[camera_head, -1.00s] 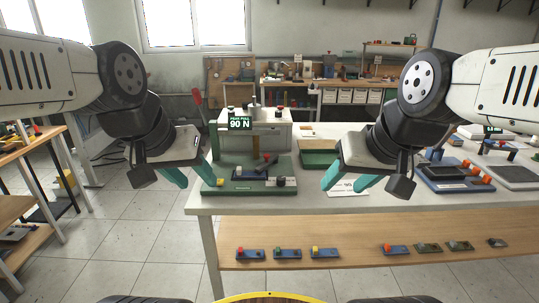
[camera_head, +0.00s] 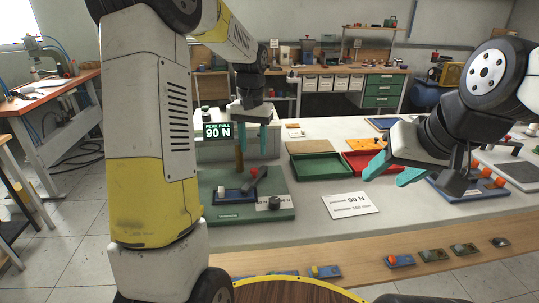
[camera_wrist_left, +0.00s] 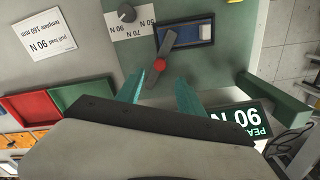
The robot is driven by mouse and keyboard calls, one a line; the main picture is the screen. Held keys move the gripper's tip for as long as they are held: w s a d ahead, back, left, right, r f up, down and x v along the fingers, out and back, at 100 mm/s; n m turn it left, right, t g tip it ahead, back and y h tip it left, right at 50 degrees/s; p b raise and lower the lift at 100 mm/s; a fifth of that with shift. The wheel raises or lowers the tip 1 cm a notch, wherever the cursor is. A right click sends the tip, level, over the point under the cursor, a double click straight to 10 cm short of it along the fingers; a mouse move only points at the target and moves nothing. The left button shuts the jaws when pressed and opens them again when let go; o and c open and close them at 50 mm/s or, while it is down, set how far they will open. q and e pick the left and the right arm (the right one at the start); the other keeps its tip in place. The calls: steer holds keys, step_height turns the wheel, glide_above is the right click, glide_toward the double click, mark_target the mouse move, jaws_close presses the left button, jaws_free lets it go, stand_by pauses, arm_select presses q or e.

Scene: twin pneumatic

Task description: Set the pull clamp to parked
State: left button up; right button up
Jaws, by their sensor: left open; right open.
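The green fixture base (camera_head: 278,190) stands on the white bench. My left gripper (camera_head: 257,138) is open and empty above the back of the base, fingers pointing down. In the left wrist view the lever (camera_wrist_left: 154,72) shows ahead of and between the open fingertips, with no contact visible. My right gripper (camera_head: 392,172) is open and empty over the bench at the right.
A green display (camera_head: 217,131) reading 90 N stands behind the base. A white card (camera_head: 350,205) lies to its right. Green (camera_head: 315,167) and red (camera_head: 370,160) trays are behind the card. My left arm covers the left side of the head view. A wooden shelf (camera_head: 370,264) runs below the bench.

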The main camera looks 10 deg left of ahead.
mark_target(254, 170)
arm_select(q)
step_height(254, 170, down, 8)
steer(key=shift+r, duration=0.25)
jaws_close()
stand_by(1.5)
